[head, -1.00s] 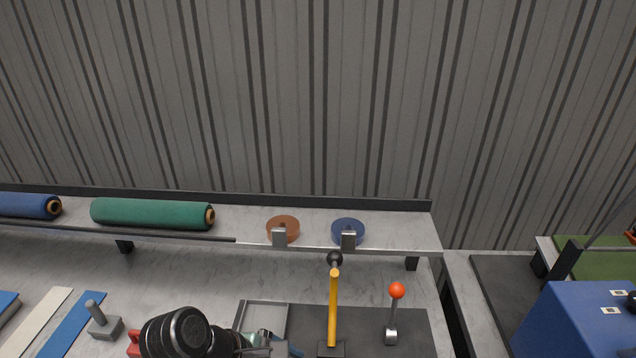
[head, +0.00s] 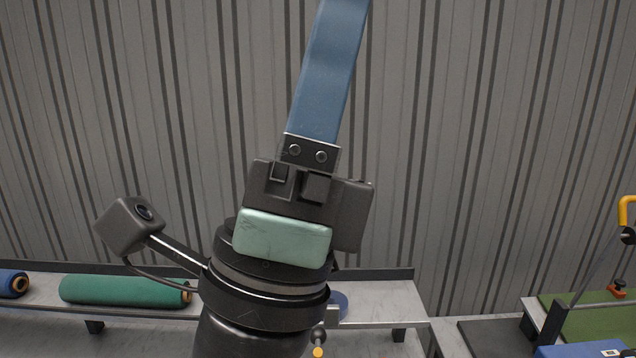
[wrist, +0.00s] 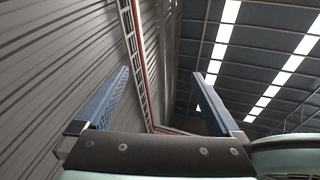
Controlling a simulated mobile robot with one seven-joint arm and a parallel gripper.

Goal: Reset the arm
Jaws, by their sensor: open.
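My gripper (head: 340,15) stands raised in front of the corrugated wall in the head view, its long blue fingers pointing up. There the fingers overlap edge-on, and their tips reach the top edge. In the wrist view my gripper (wrist: 161,74) shows its two blue fingers wide apart, with nothing between them. The wrist camera looks up past them to the wall and roof lights.
A green roll (head: 120,290) and a blue roll (head: 12,284) lie on the shelf (head: 385,312), left of my arm. A blue disc (head: 341,301) is partly hidden behind my arm. Green turf (head: 580,310) lies at the right. The space around the fingers is clear.

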